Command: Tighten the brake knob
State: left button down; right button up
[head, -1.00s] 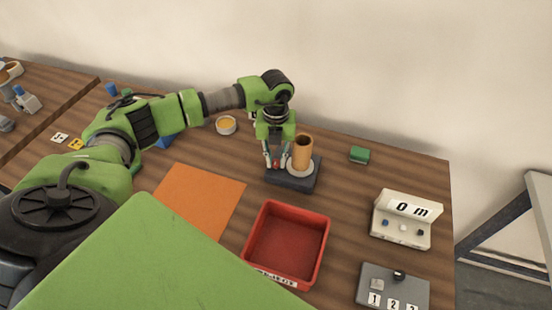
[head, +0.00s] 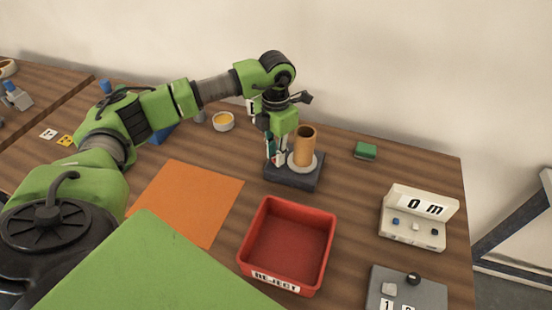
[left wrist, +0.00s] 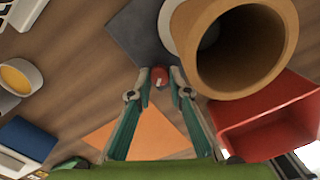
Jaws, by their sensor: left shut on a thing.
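The brake knob (left wrist: 159,77) is small and red, on the dark base (head: 292,181) of a stand. The stand carries a tan cylinder (head: 304,143) on a pale round disc, beside the knob. My left gripper (head: 276,157) points down at the knob, left of the cylinder. In the left wrist view its two fingertips (left wrist: 161,80) lie on either side of the knob, shut on it. The cylinder's open top (left wrist: 240,50) is close to the wrist camera at upper right. In the head view the fingers mostly hide the knob. My right gripper is not in view.
A red reject bin (head: 289,244) stands in front of the stand, with an orange mat (head: 185,203) to its left. A display box (head: 418,219) and a grey panel (head: 405,290) are at right. A green block (head: 365,150) and a tape roll (head: 223,121) lie near the back.

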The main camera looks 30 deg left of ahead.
pick_arm(q)
jog(key=m+b, duration=0.3)
jog(key=m, duration=0.1)
jog(key=shift+f+m, duration=0.1)
jog(key=shift+m, duration=0.2)
jog(key=shift+a+m+b, duration=0.1)
jog(key=shift+m+b, duration=0.75)
jog(key=shift+m, duration=0.85)
jog(key=c, duration=2.2)
grip_release()
jog(key=shift+o, duration=0.2)
notch_tip(320, 180, up, 12)
